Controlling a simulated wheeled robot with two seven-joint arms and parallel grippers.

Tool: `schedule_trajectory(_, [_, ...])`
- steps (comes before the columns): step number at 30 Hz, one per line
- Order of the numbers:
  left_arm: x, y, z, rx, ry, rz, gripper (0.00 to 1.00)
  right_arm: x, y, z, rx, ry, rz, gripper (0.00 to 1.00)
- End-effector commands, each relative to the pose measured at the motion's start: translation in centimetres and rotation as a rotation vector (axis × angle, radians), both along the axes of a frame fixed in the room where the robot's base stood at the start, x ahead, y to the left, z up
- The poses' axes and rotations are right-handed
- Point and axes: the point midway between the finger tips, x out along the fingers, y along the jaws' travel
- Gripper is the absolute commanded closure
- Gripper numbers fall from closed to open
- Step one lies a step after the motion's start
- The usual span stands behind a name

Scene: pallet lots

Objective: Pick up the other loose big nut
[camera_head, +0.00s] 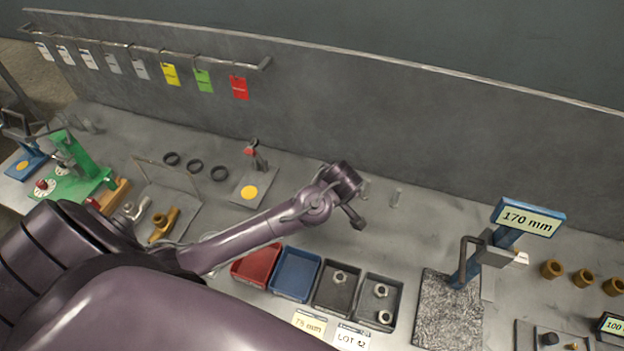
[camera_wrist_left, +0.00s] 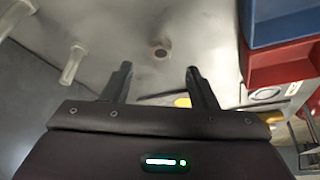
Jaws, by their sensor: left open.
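My left gripper (camera_head: 356,222) reaches over the middle of the bench in the head view. In the left wrist view its two fingers (camera_wrist_left: 160,70) are spread apart with nothing between them. A small dark, round nut-like thing (camera_wrist_left: 160,50) lies on the bench just beyond the fingertips in the wrist view, apart from them. It is blurred, and I cannot make it out in the head view. Pale nuts lie in two dark trays: one in the left dark tray (camera_head: 340,278), and two in the right one (camera_head: 381,291). My right gripper is not in view.
A red tray (camera_head: 256,266) and a blue tray (camera_head: 295,274) stand left of the dark trays. Two small clear posts (camera_head: 397,197) stand behind my gripper. A gauge reading 170 mm (camera_head: 528,219) stands to the right. The bench between posts and gauge is clear.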

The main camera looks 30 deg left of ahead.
Motion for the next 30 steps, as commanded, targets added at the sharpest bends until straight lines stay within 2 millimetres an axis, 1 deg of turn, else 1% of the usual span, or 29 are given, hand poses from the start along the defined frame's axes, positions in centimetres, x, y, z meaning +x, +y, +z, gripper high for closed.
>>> schedule_trajectory(1, [0.0, 0.2, -0.5, 0.000, 0.004, 0.002, 0.47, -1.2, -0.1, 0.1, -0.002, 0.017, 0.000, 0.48])
schedule_trajectory(3, [0.1, 0.6, -1.2, 0.000, 0.005, 0.002, 0.47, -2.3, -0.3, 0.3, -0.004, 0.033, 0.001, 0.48])
schedule_trajectory(6, [0.2, 1.1, -2.2, 0.000, 0.005, 0.002, 0.47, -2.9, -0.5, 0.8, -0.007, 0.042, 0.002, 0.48])
schedule_trajectory(9, [0.4, 1.6, -3.6, 0.000, 0.005, 0.001, 0.47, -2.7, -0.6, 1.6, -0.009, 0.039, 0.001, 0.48])
schedule_trajectory(11, [0.6, 2.0, -4.5, 0.000, 0.003, 0.002, 0.47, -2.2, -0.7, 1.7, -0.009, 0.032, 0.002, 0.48])
schedule_trajectory(15, [0.7, 2.5, -5.8, 0.002, 0.003, 0.000, 0.47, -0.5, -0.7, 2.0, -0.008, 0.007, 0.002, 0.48])
schedule_trajectory(18, [0.7, 2.5, -6.0, 0.001, 0.000, -0.001, 0.47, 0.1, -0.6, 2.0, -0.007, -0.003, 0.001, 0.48])
schedule_trajectory(22, [0.7, 2.5, -6.0, 0.001, 0.000, -0.001, 0.47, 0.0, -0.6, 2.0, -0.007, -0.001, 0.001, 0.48])
schedule_trajectory(23, [0.7, 2.5, -6.0, 0.001, 0.000, -0.001, 0.50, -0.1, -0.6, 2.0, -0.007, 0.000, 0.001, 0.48])
schedule_trajectory(30, [0.7, 2.5, -6.0, 0.001, 0.000, -0.001, 0.81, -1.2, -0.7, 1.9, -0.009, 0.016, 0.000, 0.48])
